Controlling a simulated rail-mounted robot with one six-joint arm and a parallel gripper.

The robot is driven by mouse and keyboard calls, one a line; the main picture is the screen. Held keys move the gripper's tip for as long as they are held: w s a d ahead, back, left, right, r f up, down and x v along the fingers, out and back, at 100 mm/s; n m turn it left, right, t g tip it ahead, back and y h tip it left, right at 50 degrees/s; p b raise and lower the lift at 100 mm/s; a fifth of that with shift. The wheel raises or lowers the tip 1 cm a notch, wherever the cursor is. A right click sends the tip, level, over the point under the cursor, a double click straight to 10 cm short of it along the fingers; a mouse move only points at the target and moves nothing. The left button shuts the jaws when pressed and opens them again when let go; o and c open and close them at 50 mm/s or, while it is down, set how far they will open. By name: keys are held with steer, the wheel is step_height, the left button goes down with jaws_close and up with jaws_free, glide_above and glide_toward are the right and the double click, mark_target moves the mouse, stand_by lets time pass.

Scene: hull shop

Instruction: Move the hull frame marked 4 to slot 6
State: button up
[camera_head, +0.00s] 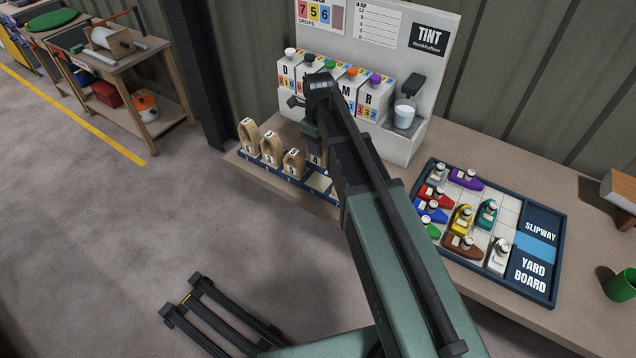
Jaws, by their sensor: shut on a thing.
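The hull frame marked 4 (315,159) shows only in part, directly below my gripper and in front of the tint stand. My gripper (313,140) is shut on it; my own arm hides much of both. The blue slotted rack (281,172) stands along the table's front left edge. Three pale wooden hull frames stand upright in it: one at the left end (249,136), one in the middle (271,149), and a shorter one (293,163) beside the frame marked 4. A bare slot shows right of them; slot 6 is hidden behind my arm.
The tint stand (423,133) with several coloured-cap dispensers rises close behind the rack. The yard board (555,283) with several toy boats lies to the right. A green cup (622,285) stands at the far right. Open floor lies left of the table.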

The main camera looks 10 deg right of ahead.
step_height(320, 180, down, 10)
steer(key=b, duration=0.7)
steer(key=shift+r, duration=0.35)
steer(key=shift+f, duration=0.2)
steer(key=o, duration=1)
steer(key=shift+r, duration=0.15)
